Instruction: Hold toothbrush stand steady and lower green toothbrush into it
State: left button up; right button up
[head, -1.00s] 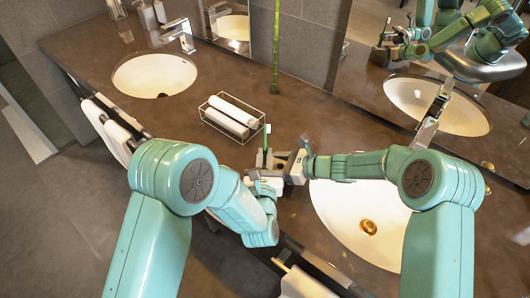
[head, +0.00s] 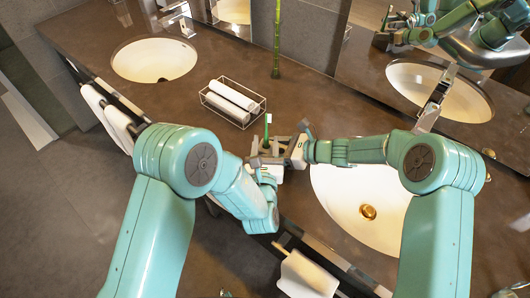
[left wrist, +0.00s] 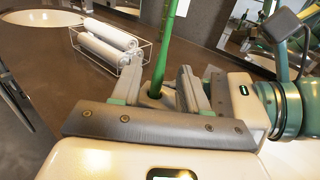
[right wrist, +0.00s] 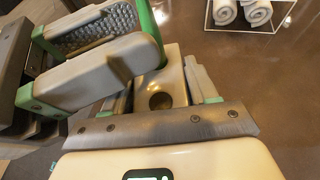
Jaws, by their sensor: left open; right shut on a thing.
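The green toothbrush (head: 267,128) is upright between the two arms, bristle end up. In the left wrist view the toothbrush (left wrist: 168,48) runs down between the fingers to a dark opening. My left gripper (left wrist: 158,88) is open around it, its fingers apart from the handle. My right gripper (right wrist: 158,95) is shut on the pale toothbrush stand (right wrist: 172,75), which shows a round dark hole at its near side. My left gripper (right wrist: 120,55) overlaps the stand's left side there. The toothbrush's lower end is hidden, so its depth in the stand cannot be told.
A wire basket with rolled white towels (head: 231,103) stands behind and left of the grippers. The right sink (head: 355,205) lies close by; the left sink (head: 154,61) is farther off. A green bamboo stalk (head: 277,40) stands at the back. The counter's front edge is near.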

pick_arm(q)
jog(key=s, duration=1.1)
jog(key=shift+s, duration=0.3)
pick_arm(e)
jog(key=o, duration=1.2)
jog(key=shift+o, duration=0.2)
